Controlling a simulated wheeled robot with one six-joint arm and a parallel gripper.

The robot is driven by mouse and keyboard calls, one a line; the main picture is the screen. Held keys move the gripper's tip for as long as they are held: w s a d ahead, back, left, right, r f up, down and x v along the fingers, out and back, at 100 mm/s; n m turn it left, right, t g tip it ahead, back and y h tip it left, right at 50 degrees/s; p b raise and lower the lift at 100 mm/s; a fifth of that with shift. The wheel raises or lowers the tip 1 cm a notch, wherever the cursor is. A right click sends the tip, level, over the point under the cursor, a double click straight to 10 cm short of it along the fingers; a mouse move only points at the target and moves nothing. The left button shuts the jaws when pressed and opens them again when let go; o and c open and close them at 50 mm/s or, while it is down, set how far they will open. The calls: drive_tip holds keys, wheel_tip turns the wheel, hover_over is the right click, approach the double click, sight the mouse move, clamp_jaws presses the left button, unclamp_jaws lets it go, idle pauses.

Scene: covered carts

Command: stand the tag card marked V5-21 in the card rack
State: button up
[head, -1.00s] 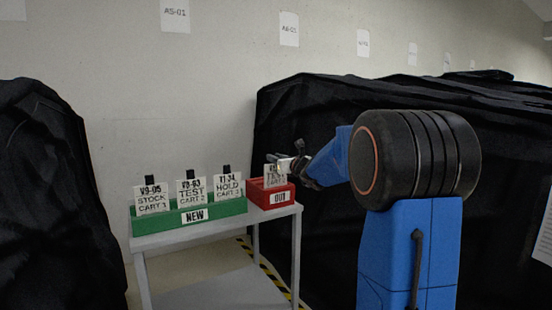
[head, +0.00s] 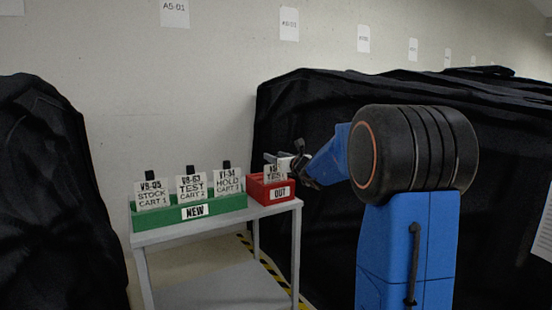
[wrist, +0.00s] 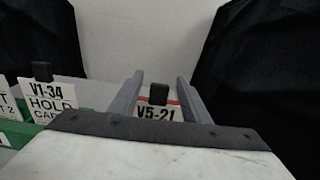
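The tag card marked V5-21 (wrist: 155,113) has a black tab on top and shows between my fingers in the wrist view. In the head view the card (head: 276,173) stands in the red holder marked OUT (head: 257,193), its lower part hidden behind the holder's front. My gripper (wrist: 160,92) is open, with a gap on each side of the tab. In the head view my gripper (head: 280,160) is at the card's top, level with the tab. Whether a finger touches the card cannot be told.
A green rack marked NEW (head: 160,221) holds cards V9-05 (head: 152,195), V8-53 (head: 191,187) and V1-34 (head: 228,180), left of the red holder. Both stand on a grey cart (head: 280,211). Black-draped carts stand left (head: 50,200) and right (head: 290,110).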

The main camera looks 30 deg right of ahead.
drive_tip(key=s, duration=1.7)
drive_tip(key=shift+s+d, duration=0.2)
drive_tip(key=shift+d, duration=0.1)
drive_tip(key=s+a+f+n+g+y, duration=0.2)
drive_tip(key=a+n, duration=0.3)
drive_tip(key=a, duration=0.3)
drive_tip(key=s+a+f+n+g+y, duration=0.1)
drive_tip(key=s+a+f+n+y, duration=0.15)
drive_tip(key=a+n, duration=0.35)
drive_tip(key=s+a+f+n+g+y, duration=0.1)
drive_tip(key=s+a+f+n+g, duration=0.25)
drive_tip(key=s+a, duration=0.2)
drive_tip(key=s+a+f+n+g+y, duration=0.1)
drive_tip(key=s+a+f+n+g, duration=0.1)
drive_tip(key=s+a+f+n, duration=0.4)
drive_tip(key=s+d+f+n+g+h, duration=0.1)
drive_tip(key=s+f+n+g+h, duration=0.1)
drive_tip(key=s+f+n, duration=0.3)
drive_tip(key=s+d+f+n+g+h, duration=0.1)
drive_tip(key=s+f+n+h, duration=0.4)
drive_tip(key=s+n, duration=0.5)
drive_tip(key=s+g, duration=0.1)
drive_tip(key=s, duration=0.3)
drive_tip(key=shift+d+f+g, duration=0.25)
drive_tip(key=shift+d+g, duration=0.05)
drive_tip(key=shift+g, duration=0.05)
